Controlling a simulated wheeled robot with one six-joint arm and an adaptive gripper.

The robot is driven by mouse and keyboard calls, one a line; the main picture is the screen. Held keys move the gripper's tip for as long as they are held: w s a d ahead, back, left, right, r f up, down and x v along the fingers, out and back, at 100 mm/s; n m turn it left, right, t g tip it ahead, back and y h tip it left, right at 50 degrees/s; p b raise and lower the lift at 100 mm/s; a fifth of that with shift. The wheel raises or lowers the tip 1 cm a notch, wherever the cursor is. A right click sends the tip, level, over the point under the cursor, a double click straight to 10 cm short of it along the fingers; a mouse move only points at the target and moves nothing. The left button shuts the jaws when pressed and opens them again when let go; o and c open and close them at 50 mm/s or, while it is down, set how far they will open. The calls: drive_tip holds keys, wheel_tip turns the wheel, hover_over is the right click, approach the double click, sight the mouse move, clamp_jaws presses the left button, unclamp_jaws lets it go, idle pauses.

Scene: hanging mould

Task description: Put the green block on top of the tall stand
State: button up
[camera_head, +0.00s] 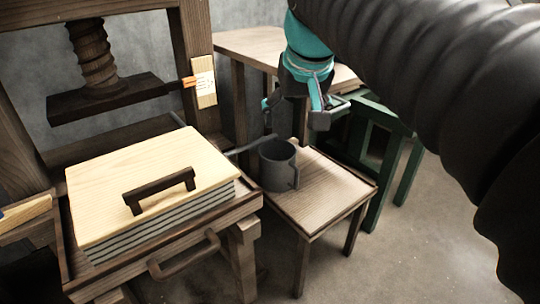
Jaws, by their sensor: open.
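I see no clear green block in this view; it may be hidden behind my gripper or arm, or out of frame. I cannot tell which piece of furniture is the tall stand. My gripper (296,116) is open, pointing down, with teal and grey parts. It appears above and behind a grey mug, near a small wooden side table (335,184). Nothing shows between its fingers. A dark green wooden frame (385,187) stands behind the side table, partly covered by my gripper and arm.
The grey mug (277,167) stands on the side table, with a thin handle-like rod (250,145) beside it. A wooden press (100,95) with a handled board (120,175) on a layered stack fills the left. A wooden table (250,45) stands behind. Floor at right is clear.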

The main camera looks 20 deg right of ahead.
drive_tip(key=s+a+f+n, duration=0.1)
drive_tip(key=s+a+f, duration=0.1)
drive_tip(key=s+f, duration=0.3)
drive_tip(key=s+a+f, duration=0.2)
drive_tip(key=s+f, duration=0.4)
drive_tip(key=f, duration=0.7)
drive_tip(key=shift+s+f+n+y, duration=0.15)
drive_tip(key=shift+s+n+y, duration=0.1)
drive_tip(key=shift+n+y, duration=0.15)
